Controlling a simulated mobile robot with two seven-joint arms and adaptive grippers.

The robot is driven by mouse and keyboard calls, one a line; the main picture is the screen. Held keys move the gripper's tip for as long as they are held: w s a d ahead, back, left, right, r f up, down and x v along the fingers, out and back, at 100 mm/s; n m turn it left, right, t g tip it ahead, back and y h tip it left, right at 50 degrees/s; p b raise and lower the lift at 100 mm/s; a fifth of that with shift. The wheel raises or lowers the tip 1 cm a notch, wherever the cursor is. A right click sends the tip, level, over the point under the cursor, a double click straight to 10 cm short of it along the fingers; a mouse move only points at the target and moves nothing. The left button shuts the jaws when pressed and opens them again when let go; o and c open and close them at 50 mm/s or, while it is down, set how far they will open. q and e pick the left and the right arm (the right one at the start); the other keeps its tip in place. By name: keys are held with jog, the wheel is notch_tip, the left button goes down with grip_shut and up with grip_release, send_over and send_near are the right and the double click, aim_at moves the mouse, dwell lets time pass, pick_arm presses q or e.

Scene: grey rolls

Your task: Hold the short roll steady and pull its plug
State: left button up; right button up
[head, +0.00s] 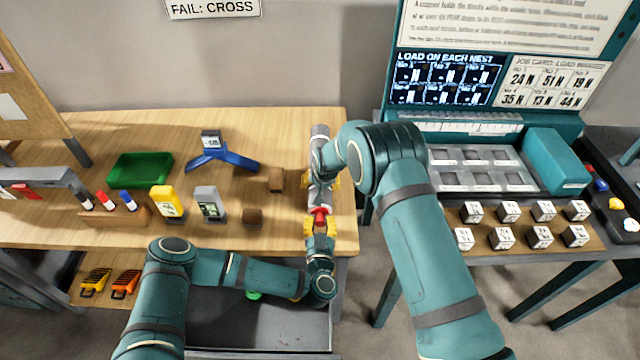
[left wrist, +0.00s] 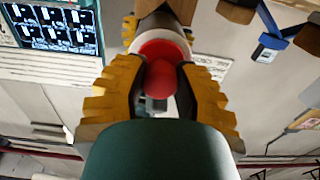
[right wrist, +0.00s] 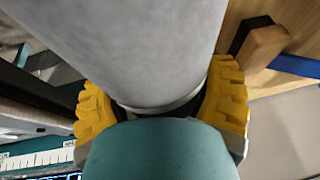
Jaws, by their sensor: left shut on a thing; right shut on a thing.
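The grey roll (head: 320,199) lies at the right end of the wooden table, its length running away from me. My right gripper (head: 321,181) is shut around its body; the right wrist view shows the smooth grey roll (right wrist: 130,45) between the yellow fingers. The red plug (head: 319,214) is at the roll's near end. My left gripper (head: 320,226) is shut on the plug. In the left wrist view, the red plug (left wrist: 160,78) sits between the yellow fingers, with a pale rim behind it. How deep the plug sits is hidden.
Wooden blocks (head: 276,180) and a blue stand (head: 220,158) are left of the roll. A yellow device (head: 166,202), a grey device (head: 208,204) and a green tray (head: 140,170) stand farther left. A second table with white cubes (head: 508,211) is on the right, across a gap.

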pick_arm(q)
jog(key=shift+s, duration=3.25)
jog(key=shift+r, duration=2.5)
pick_arm(e)
jog(key=o, duration=1.3)
jog(key=shift+c, duration=0.2)
jog(key=shift+r, duration=0.1)
